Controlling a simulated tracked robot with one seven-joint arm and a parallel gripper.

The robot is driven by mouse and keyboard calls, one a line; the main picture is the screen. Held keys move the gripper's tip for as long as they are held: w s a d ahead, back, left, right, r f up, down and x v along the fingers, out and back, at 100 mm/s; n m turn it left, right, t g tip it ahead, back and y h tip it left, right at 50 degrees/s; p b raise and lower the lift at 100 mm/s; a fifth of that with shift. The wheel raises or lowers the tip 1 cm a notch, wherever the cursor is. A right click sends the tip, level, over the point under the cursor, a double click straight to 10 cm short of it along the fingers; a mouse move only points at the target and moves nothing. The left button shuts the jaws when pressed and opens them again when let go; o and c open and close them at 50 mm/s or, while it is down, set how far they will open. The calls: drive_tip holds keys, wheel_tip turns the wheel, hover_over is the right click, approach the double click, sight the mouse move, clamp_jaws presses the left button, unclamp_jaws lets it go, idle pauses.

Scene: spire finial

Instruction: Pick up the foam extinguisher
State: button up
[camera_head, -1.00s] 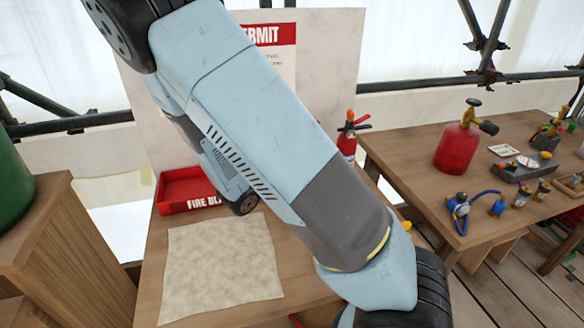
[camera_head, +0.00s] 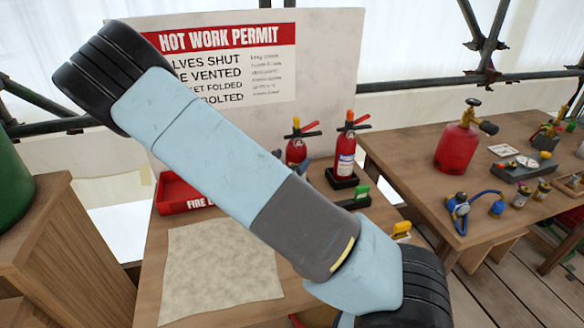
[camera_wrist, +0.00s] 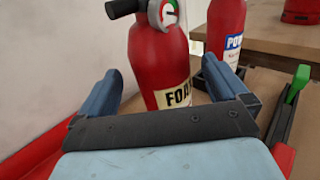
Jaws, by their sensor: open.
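The foam extinguisher (camera_wrist: 165,62) is a red cylinder with a "FOA…" label and a gauge at its neck. It stands upright straight ahead in the wrist view. In the head view, its upper part (camera_head: 296,150) shows behind my arm, left of a second extinguisher; its lower part is hidden. My gripper (camera_wrist: 163,72) is open, with one blue-grey finger at each side of the foam extinguisher's lower body in the wrist view. I cannot tell whether the fingers touch it. In the head view my arm mostly hides the gripper.
A powder extinguisher (camera_head: 345,155) stands close at right in a black holder. A black piece with a green tab (camera_head: 360,196) lies in front of it. A red tray (camera_head: 180,192) and a cloth (camera_head: 220,262) lie left. The permit board (camera_head: 215,60) stands behind.

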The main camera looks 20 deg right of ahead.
drive_tip(key=x, duration=0.5)
drive_tip(key=shift+w+d+r, duration=0.3)
drive_tip(key=shift+c, duration=0.5)
clamp_jaws()
idle(0.4)
